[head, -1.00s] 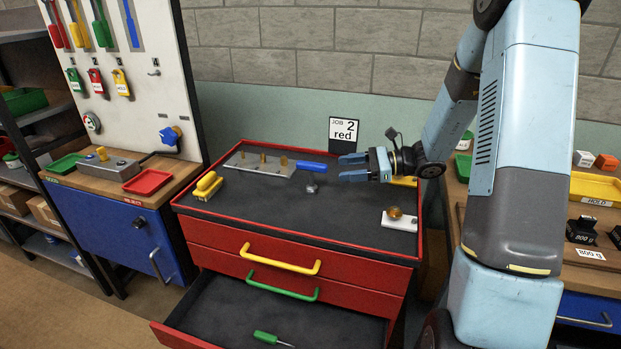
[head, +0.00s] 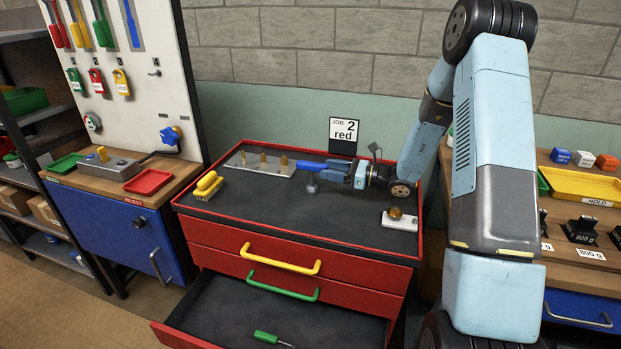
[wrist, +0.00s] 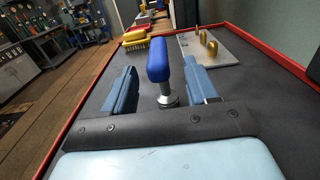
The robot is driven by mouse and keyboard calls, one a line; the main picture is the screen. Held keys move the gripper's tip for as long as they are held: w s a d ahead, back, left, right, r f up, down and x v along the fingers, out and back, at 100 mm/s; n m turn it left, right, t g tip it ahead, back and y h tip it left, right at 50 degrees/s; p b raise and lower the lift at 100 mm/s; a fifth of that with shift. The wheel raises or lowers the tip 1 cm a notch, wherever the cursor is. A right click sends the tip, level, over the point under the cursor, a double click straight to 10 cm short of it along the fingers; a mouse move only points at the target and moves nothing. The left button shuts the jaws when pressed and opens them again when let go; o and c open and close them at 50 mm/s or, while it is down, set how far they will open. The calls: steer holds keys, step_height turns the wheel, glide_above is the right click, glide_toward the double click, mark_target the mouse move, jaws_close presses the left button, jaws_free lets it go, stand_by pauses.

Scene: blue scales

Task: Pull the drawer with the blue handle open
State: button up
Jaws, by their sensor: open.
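The red cabinet (head: 300,248) has a drawer with a yellow handle (head: 280,260) and a drawer with a green handle (head: 283,286). A lower drawer (head: 225,305) stands pulled out; its front and any handle are mostly out of frame, so I cannot tell its handle's colour. My gripper (head: 322,172) is over the cabinet's dark top, open. In the wrist view its fingers (wrist: 160,78) are on either side of a blue grip (wrist: 158,62) on a grey metal stem (wrist: 167,94), with gaps visible. In the head view the blue grip (head: 309,164) is partly hidden.
A yellow brush (head: 207,186), a grey plate with brass pegs (head: 262,163) and a white block with an amber knob (head: 400,220) are on the top. A green-handled tool (head: 268,337) lies in the pulled-out drawer.

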mark_target(312, 167)
steer(key=shift+x, duration=3.2)
jaws_close()
